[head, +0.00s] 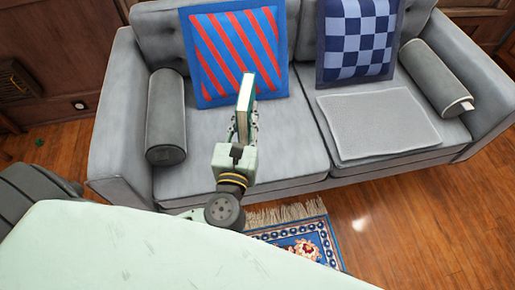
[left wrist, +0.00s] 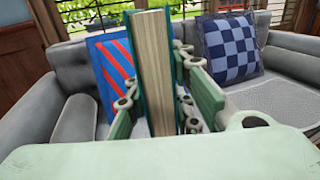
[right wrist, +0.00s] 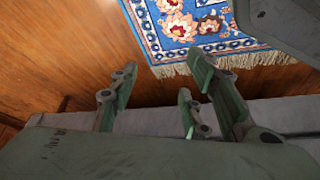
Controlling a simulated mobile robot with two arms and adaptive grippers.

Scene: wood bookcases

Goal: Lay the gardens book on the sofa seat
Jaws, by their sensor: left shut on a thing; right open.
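A book with a green cover and cream page edges, taken to be the gardens book (head: 245,102), stands upright in my left gripper (head: 243,130). The left wrist view shows the book (left wrist: 153,75) between the green fingers, pages facing the camera; its title is hidden. The gripper is shut on it in front of the grey sofa. In the head view the book overlaps the left part of the sofa seat (head: 190,175); I cannot tell its height above it. My right gripper (right wrist: 160,110) shows only in the right wrist view, open and empty, with a rug and wood floor beyond.
A red-and-blue striped pillow (head: 237,55) and a blue checked pillow (head: 357,40) lean on the backrest. Grey bolsters (head: 166,115) (head: 436,75) lie by both arms. A flat grey mat (head: 378,122) covers much of the right seat. A patterned rug (head: 300,240) lies in front.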

